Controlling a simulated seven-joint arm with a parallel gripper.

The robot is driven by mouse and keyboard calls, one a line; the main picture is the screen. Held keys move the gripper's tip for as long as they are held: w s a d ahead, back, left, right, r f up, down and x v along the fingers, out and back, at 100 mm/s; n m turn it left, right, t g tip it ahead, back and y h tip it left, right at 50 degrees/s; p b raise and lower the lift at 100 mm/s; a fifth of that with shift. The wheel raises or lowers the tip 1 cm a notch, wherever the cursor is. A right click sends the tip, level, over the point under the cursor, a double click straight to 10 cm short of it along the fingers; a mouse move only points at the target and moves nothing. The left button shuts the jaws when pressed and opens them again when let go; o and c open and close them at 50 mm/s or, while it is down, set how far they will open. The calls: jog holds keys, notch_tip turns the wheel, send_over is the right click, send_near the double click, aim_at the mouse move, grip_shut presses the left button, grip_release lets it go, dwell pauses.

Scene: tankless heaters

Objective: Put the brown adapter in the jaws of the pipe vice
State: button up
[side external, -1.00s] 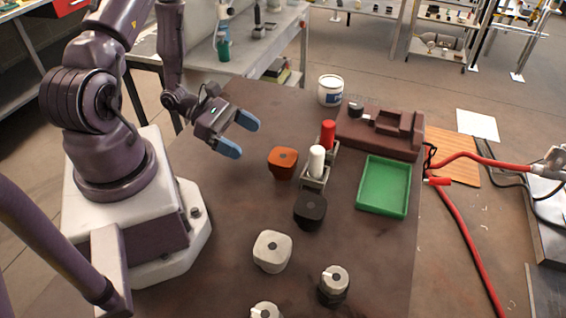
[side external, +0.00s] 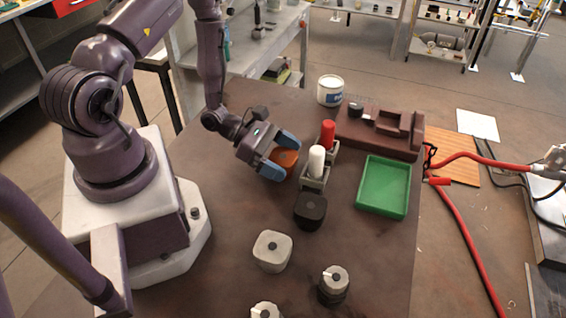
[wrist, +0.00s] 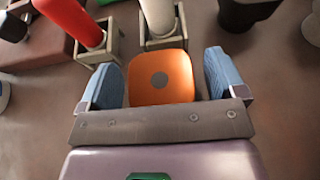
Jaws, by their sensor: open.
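The brown adapter appears to be the orange-brown rounded block with a grey dot on top (wrist: 160,78), standing on the table; it also shows in the side view (side external: 286,158). My gripper (side external: 282,157) is open around it, with one blue finger on each side. In the wrist view, a gap shows between the block and the right finger; the left finger is very close, and I cannot tell if it touches. The pipe vice appears to be the dark red-brown fixture (side external: 350,133) at the back right, with raised blocks and a recess. A small dark round piece sits at its left end.
Just right of the block, a red cylinder (side external: 328,134) and a white cylinder (side external: 316,160) stand in grey holders. A black block (side external: 310,211), white block (side external: 272,251), green tray (side external: 384,186) and white tub (side external: 330,90) stand around.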

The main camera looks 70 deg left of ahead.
jog(key=c, duration=1.2)
jog(key=shift+c, duration=1.1)
jog(key=shift+r, duration=0.1)
jog(key=shift+r, duration=0.1)
